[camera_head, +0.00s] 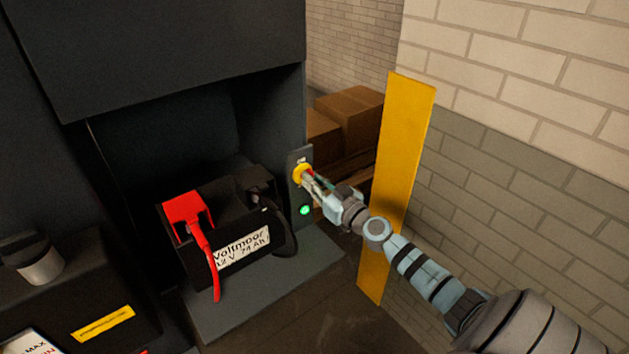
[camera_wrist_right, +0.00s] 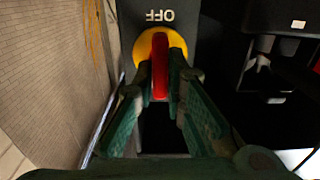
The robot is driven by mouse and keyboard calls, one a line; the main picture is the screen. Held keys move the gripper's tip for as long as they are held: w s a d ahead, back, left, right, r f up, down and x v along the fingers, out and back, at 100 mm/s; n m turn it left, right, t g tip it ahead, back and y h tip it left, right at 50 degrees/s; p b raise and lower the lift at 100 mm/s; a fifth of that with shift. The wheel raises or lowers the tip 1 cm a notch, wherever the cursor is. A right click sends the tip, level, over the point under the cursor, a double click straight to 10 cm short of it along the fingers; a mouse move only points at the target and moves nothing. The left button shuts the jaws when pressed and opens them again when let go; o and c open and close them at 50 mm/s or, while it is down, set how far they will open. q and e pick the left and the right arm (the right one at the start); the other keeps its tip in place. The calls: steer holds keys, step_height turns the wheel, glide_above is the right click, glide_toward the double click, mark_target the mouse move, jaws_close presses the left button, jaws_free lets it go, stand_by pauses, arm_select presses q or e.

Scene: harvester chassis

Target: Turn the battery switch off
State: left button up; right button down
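The battery switch (camera_head: 301,174) is a yellow round plate with a red handle, on a dark post right of the battery. In the right wrist view its red handle (camera_wrist_right: 160,66) stands in line with the view over the yellow disc (camera_wrist_right: 176,44), with an upside-down OFF label (camera_wrist_right: 160,15) above. My right gripper (camera_head: 311,181) is at the switch; its green fingers (camera_wrist_right: 160,80) lie close on both sides of the handle and look shut on it. A green light (camera_head: 305,210) glows below the switch. My left gripper is not in view.
The battery (camera_head: 240,252) with a red terminal cover and cable (camera_head: 190,210) stands on a grey shelf (camera_head: 215,315) left of the post. A yellow upright panel (camera_head: 400,150) stands close behind my right arm. Cardboard boxes (camera_head: 350,115) and a brick wall (camera_head: 520,150) are behind.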

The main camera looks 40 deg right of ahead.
steer(key=shift+r+m, duration=0.1)
steer(key=shift+m, duration=0.3)
steer(key=shift+d+m+b, duration=0.2)
steer(key=shift+m+b, duration=0.15)
steer(key=shift+m, duration=3.95)
steer(key=shift+d+m+b, duration=0.15)
steer(key=shift+m+b, duration=0.15)
steer(key=shift+m, duration=4)
steer(key=c, duration=1.6)
jaws_free()
steer(key=shift+c, duration=0.2)
steer(key=shift+w+f, duration=0.1)
steer(key=shift+f, duration=0.2)
steer(key=shift+f, duration=0.1)
